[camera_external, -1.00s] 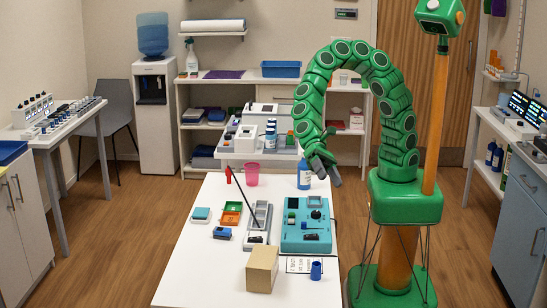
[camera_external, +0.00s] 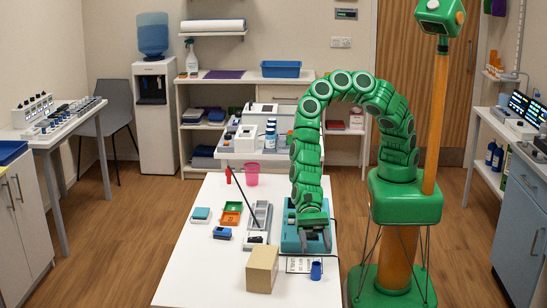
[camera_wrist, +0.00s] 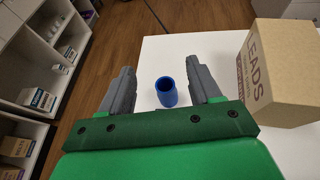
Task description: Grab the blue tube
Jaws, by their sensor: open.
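The blue tube (camera_external: 316,270) stands upright near the front right of the white table, beside a small printed card. In the wrist view the tube (camera_wrist: 166,92) shows its open top and lies between the two grey fingers, a little beyond them in the picture. My gripper (camera_wrist: 163,84) is open, its fingers on either side of the tube in that view, with nothing held. In the external view my gripper (camera_external: 314,240) hangs over the teal device, behind the tube and apart from it.
A cardboard box (camera_external: 262,269) stands left of the tube; it also shows in the wrist view (camera_wrist: 285,75). The teal device (camera_external: 290,235) lies under my arm. A printed card (camera_external: 298,265) lies between box and tube. The table's front left is clear.

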